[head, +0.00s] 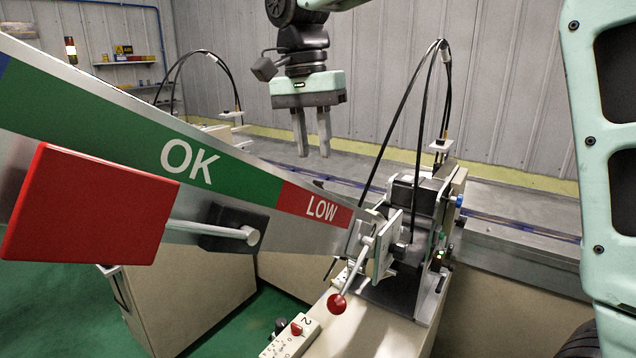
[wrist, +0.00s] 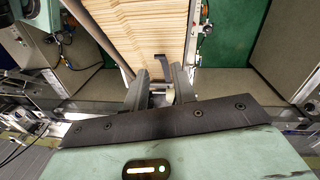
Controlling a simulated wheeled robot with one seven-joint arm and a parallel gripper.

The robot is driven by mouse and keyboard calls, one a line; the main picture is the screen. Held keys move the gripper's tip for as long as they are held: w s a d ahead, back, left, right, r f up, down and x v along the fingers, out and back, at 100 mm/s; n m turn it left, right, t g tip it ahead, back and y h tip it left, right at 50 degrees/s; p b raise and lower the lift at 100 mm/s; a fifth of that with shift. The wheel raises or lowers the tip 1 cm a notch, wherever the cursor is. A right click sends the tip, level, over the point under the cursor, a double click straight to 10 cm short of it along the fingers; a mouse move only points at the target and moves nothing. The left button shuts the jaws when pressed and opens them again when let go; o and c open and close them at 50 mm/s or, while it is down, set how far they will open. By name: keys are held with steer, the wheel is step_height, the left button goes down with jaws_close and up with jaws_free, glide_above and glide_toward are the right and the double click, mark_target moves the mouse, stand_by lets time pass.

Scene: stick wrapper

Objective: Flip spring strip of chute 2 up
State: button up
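Chute 2 (head: 250,178) slopes down to the right in the head view, with a green OK band and a red LOW band on its side. In the wrist view it is filled with pale wooden sticks (wrist: 150,30). A dark bent strip (wrist: 164,68), which looks like the spring strip, lies at the lower end of the sticks. A small dark tip (head: 319,184) shows above the chute edge in the head view. My gripper (head: 314,152) is open and empty, pointing down above and behind the chute's low end. In the wrist view its fingers (wrist: 158,78) stand on either side of the strip's line; contact is not visible.
A wrapping machine (head: 415,215) with looping black cables stands right of the chute's end. A red-knobbed lever (head: 337,303) hangs in front. A control box marked 2 (head: 292,337) sits below. A red plate (head: 90,207) on a rod covers part of the chute's near side.

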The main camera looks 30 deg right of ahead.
mark_target(318, 184)
steer(key=f, duration=0.5)
steer(key=f+p, duration=0.1)
steer(key=f, duration=0.1)
steer(key=shift+s+d+f, duration=0.3)
steer(key=shift+s+f, duration=0.05)
jaws_close()
